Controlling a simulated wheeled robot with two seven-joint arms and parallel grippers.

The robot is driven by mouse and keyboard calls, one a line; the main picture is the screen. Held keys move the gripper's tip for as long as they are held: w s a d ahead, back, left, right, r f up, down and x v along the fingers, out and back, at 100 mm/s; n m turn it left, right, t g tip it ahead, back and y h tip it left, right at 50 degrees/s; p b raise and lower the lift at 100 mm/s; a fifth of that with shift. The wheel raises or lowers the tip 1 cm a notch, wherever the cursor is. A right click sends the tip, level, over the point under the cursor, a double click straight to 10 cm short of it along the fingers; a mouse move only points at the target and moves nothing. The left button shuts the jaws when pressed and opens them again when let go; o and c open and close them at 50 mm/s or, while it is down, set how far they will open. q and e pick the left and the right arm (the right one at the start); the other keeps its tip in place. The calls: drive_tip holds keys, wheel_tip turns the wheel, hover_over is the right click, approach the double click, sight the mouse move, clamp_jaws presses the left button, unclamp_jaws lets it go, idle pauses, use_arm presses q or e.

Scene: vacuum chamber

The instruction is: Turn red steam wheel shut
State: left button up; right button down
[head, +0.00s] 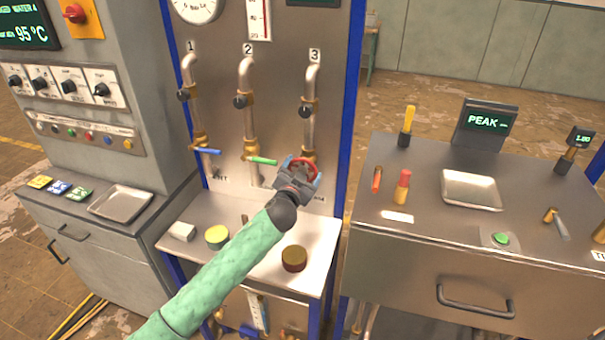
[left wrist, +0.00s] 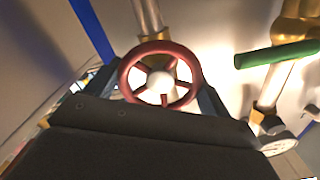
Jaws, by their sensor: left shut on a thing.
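The red steam wheel (head: 303,162) is a small round handwheel low on the pipe marked 3, on the upright metal panel. In the left wrist view the red wheel (left wrist: 160,72) shows its spokes and pale hub, seen nearly face-on. My left gripper (head: 302,178) is at the wheel, with its fingers on either side of the rim, shut on it. In the left wrist view the dark gripper body hides the wheel's lower surroundings. My right gripper is not in view.
A green lever (head: 261,160) on pipe 2 sits just left of the wheel, and a blue lever (head: 206,151) is on pipe 1. Round tins, including a brown one (head: 294,258), stand on the shelf below. A metal bench (head: 430,222) with a tray is to the right.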

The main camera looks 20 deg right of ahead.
use_arm(q)
drive_tip(key=m, duration=0.5)
drive_tip(key=shift+m, duration=0.4)
drive_tip(key=m, duration=0.3)
drive_tip(key=shift+m, duration=0.3)
drive_tip(key=m, duration=0.3)
drive_tip(key=shift+m, duration=1.6)
drive_tip(key=m+p, duration=0.1)
drive_tip(key=m, duration=0.2)
drive_tip(key=shift+m, duration=0.4)
drive_tip(key=m+p, duration=0.1)
drive_tip(key=m, duration=0.2)
drive_tip(key=shift+m, duration=0.3)
drive_tip(key=shift+m+p, duration=0.35)
drive_tip(key=shift+m, duration=0.45)
drive_tip(key=shift+f+m+p, duration=0.15)
drive_tip(key=shift+m+p, duration=0.25)
drive_tip(key=shift+m, duration=0.9)
drive_tip(key=shift+m+p, duration=0.3)
drive_tip(key=shift+f, duration=0.1)
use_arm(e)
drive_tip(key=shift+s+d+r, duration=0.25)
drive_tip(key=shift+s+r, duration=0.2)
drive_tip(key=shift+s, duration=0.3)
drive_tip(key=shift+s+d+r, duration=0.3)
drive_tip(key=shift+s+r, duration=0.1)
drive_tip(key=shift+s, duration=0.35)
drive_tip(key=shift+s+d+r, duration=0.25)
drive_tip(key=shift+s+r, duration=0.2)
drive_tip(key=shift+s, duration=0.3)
